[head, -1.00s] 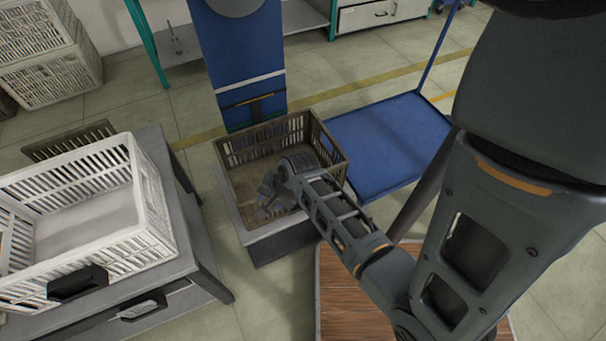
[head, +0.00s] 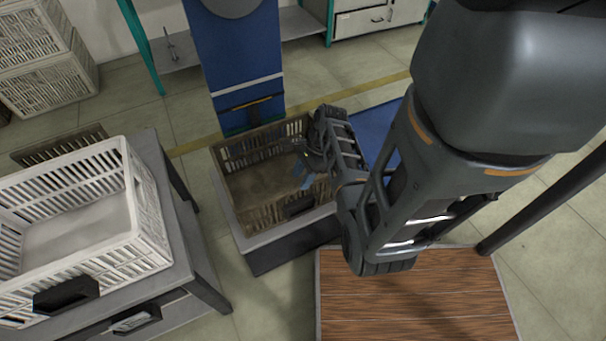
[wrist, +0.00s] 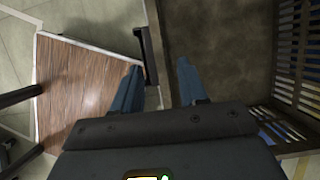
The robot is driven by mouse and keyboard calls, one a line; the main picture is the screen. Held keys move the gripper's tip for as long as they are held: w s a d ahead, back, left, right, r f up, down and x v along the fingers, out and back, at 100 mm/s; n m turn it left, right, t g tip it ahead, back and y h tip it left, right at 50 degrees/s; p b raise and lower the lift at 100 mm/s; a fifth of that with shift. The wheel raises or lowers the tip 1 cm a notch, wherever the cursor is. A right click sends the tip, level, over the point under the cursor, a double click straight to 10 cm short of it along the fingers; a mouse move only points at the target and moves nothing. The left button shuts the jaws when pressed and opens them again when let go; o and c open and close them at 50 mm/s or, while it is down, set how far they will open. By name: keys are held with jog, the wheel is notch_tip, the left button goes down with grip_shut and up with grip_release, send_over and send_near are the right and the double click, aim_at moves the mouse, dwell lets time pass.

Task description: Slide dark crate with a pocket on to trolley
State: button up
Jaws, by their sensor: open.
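The dark crate (head: 232,190), brown and slatted, stands empty on a low grey stand. A black pocket (head: 299,207) is on its front wall; it also shows in the wrist view (wrist: 142,52). My gripper (head: 305,176) is open at the crate's right front part. In the wrist view my two blue fingers (wrist: 158,75) are apart, with the crate wall and pocket edge seen between them and the crate floor on the right. I cannot tell whether they touch the wall.
A white crate (head: 150,225) with a black pocket sits on a grey table (head: 180,255) at left. A wooden top (head: 415,300) is at front right. A blue column (head: 238,70) stands behind the dark crate. White crates are stacked at back left.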

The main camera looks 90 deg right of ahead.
aim_at(297, 187)
jog(key=b+x, duration=0.1)
jog(key=x, duration=0.6)
jog(key=shift+f, duration=0.2)
grip_shut()
dwell(1.3)
